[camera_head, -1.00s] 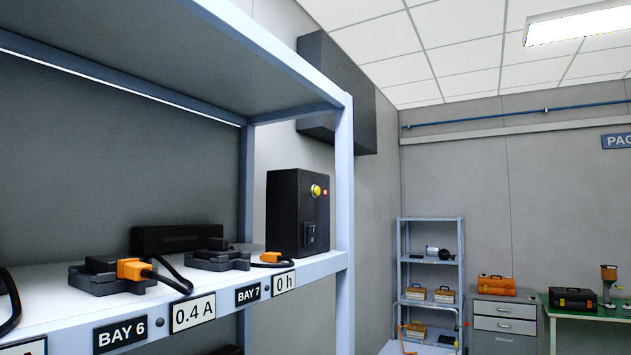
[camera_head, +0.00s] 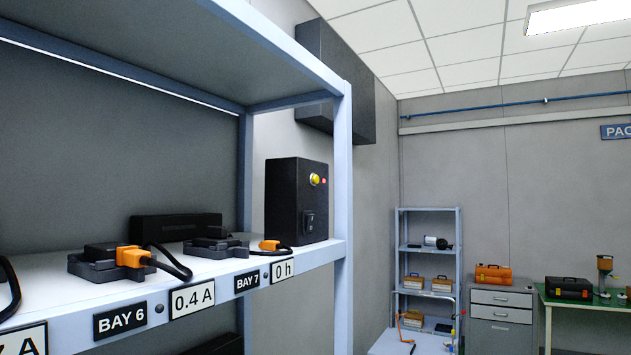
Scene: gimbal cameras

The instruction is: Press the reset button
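A black control box (camera_head: 290,200) stands at the right end of the upper shelf, behind the shelf's front post. On its face is a round yellow button (camera_head: 315,179) with a small red light (camera_head: 324,181) beside it and a dark rocker switch (camera_head: 309,222) below. I cannot read any label that marks a reset button. Neither of my grippers is in view.
The shelf rack (camera_head: 342,180) fills the left side, its board carrying dark docks with orange plugs (camera_head: 132,257) and a long black unit (camera_head: 176,227). A far rack (camera_head: 430,248), drawer cabinet (camera_head: 500,320) and green table (camera_head: 590,302) stand at the right.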

